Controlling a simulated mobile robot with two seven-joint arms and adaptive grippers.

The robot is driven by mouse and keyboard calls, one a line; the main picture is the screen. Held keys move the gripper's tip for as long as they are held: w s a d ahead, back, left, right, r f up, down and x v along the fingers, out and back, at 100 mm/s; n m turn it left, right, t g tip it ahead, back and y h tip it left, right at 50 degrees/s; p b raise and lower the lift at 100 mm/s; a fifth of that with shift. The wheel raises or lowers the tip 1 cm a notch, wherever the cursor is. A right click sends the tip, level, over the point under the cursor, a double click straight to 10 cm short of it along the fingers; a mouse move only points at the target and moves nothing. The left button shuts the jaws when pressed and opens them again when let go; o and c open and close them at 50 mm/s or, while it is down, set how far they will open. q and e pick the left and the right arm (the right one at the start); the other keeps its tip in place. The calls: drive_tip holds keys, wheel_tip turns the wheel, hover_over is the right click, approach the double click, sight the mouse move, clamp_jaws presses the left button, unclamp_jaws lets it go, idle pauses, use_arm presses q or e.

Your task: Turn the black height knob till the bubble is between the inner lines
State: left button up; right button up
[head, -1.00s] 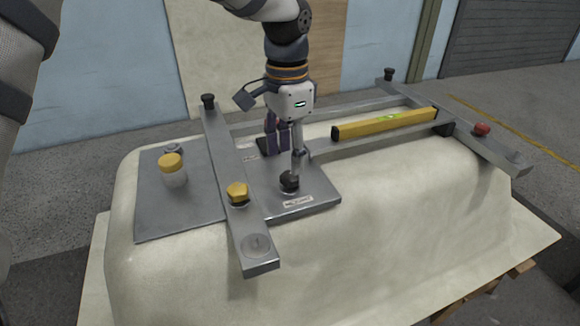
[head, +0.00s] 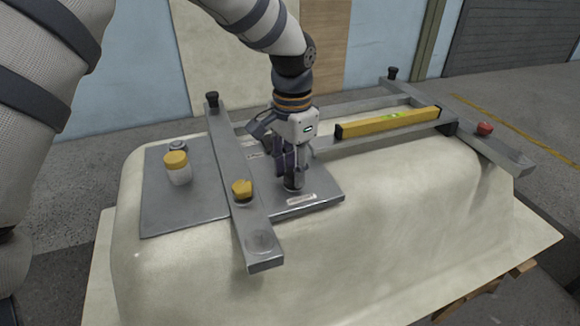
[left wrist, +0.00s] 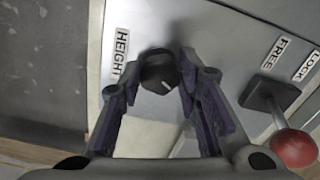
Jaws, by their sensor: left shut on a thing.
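The black height knob (left wrist: 158,72) sits beside the HEIGHT label (left wrist: 121,57) in the left wrist view. A short white mark shows on its top. My left gripper (left wrist: 162,75) points down and is shut on the knob, one finger on each side. In the head view the left gripper (head: 292,183) covers most of the knob at the plate's front part. The yellow spirit level (head: 375,126) lies along a rail at the right. Its green vial (head: 393,115) shows, but the bubble and lines are too small to read. My right gripper is not in view.
A red-balled lever (left wrist: 292,147) stands by the FREE and LOCK labels, close to the right finger. A crossbar with a yellow knob (head: 242,190) and a yellow-capped jar (head: 177,167) are left of the gripper. A red knob (head: 484,128) is at the far right.

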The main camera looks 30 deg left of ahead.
sight(292, 174)
use_arm(q)
drive_tip(key=shift+r+n, duration=0.25)
drive_tip(key=shift+n, duration=0.35)
drive_tip(key=shift+f, duration=0.25)
drive_tip(key=o, duration=1.1)
drive_tip(key=shift+o, duration=0.2)
drive_tip(key=shift+r, duration=0.15)
wheel_tip(292, 174, up, 12)
